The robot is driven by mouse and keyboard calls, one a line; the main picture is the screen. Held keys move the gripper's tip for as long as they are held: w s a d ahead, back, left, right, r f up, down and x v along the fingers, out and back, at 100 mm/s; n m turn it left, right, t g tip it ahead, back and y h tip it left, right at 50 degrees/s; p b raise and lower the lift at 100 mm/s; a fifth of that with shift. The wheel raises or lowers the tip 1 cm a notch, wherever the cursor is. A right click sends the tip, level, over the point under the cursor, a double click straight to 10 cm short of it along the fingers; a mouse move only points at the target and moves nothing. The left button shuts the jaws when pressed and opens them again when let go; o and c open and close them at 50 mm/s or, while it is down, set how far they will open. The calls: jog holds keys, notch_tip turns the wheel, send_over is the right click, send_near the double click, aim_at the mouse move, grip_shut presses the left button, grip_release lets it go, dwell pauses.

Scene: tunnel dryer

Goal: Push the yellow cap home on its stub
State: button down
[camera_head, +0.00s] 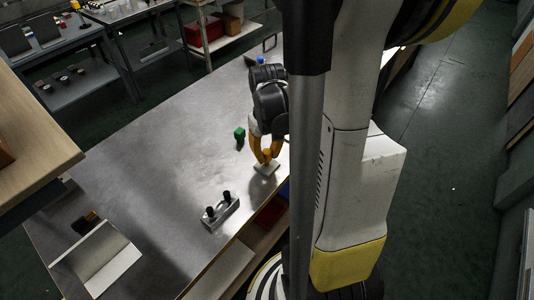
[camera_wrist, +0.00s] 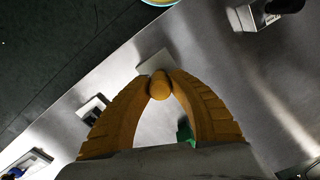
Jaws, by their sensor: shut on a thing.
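My gripper (camera_head: 267,153) has orange fingers pointing down at the metal table (camera_head: 150,165), near its right edge. In the wrist view my gripper (camera_wrist: 160,84) has its fingertips closed on the sides of the round yellow cap (camera_wrist: 159,88). The cap (camera_head: 267,154) also shows between the fingers in the head view. Directly below is a small pale square plate (camera_head: 266,168), which also shows behind the fingertips in the wrist view (camera_wrist: 154,64). The stub is hidden by the cap and fingers, so I cannot tell how far the cap sits on it.
A green piece (camera_head: 239,134) stands left of my gripper. A grey block with two black knobs (camera_head: 221,211) stands nearer the front. An angled white panel (camera_head: 96,258) stands at the table's front left. The table's middle is clear. A wooden shelf (camera_head: 35,145) is at far left.

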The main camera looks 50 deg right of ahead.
aim_at(267, 151)
jog(key=shift+f+b, duration=1.15)
jog(key=shift+f, duration=0.2)
jog(key=c, duration=1.2)
grip_release()
notch_tip(267, 151, up, 12)
jog(key=shift+r, duration=0.1)
